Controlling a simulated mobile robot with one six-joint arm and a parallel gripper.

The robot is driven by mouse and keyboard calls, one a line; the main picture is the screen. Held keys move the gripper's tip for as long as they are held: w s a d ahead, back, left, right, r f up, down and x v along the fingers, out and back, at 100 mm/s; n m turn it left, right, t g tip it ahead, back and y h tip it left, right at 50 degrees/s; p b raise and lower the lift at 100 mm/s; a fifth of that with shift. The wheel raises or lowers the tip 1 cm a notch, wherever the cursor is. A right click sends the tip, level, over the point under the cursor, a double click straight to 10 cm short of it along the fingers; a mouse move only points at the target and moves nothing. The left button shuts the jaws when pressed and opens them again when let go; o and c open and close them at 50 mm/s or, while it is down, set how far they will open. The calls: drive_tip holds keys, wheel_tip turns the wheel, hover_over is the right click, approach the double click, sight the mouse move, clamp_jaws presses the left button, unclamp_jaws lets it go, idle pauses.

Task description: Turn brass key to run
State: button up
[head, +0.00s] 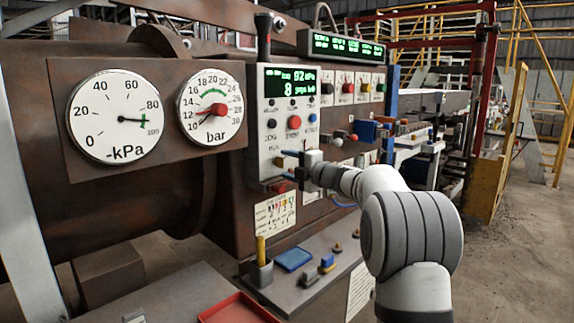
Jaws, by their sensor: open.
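The pale control box (271,110) stands on the rusty machine, with a green display (291,82) reading 92 kPa and 8 above several buttons. My gripper (286,164) is at the lower part of this box, with its blue-tipped jaws apart, one above the other, toward the panel. A small yellowish patch shows between the jaws, but I cannot tell whether it is the brass key or whether the jaws touch it. The gripper covers part of the lower panel, so the key's position cannot be read.
A red button (294,122) sits just above my gripper. Two dials (114,117) are on the left. Below are a ledge with a blue tray (293,259), a cup (261,273) and small blocks, and a red tray (238,310). Levers and a blue block (366,131) lie to the right.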

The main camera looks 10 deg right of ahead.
drive_tip(key=v, duration=0.5)
drive_tip(key=shift+s+d, duration=0.25)
drive_tip(key=shift+s, duration=0.1)
drive_tip(key=shift+r, duration=0.15)
drive_tip(key=s+d+r+m+h+p, duration=0.1)
drive_tip(key=s+d+m+h+p, duration=0.35)
drive_tip(key=s+m+h, duration=0.95)
drive_tip(key=s+a+f+m+g+y+p, duration=0.1)
drive_tip(key=s+a+f+m+g, duration=0.1)
drive_tip(key=s, duration=0.8)
drive_tip(key=s+a+f+m+g+y+p, duration=0.1)
drive_tip(key=s+f+m+g, duration=0.4)
drive_tip(key=s, duration=0.5)
drive_tip(key=s+a+f+m+g+y+p, duration=0.1)
drive_tip(key=s+a+f+m+g+p, duration=0.2)
drive_tip(key=s+f, duration=0.4)
drive_tip(key=s+a+m+g, duration=0.1)
drive_tip(key=s+a+g, duration=0.1)
drive_tip(key=s, duration=0.1)
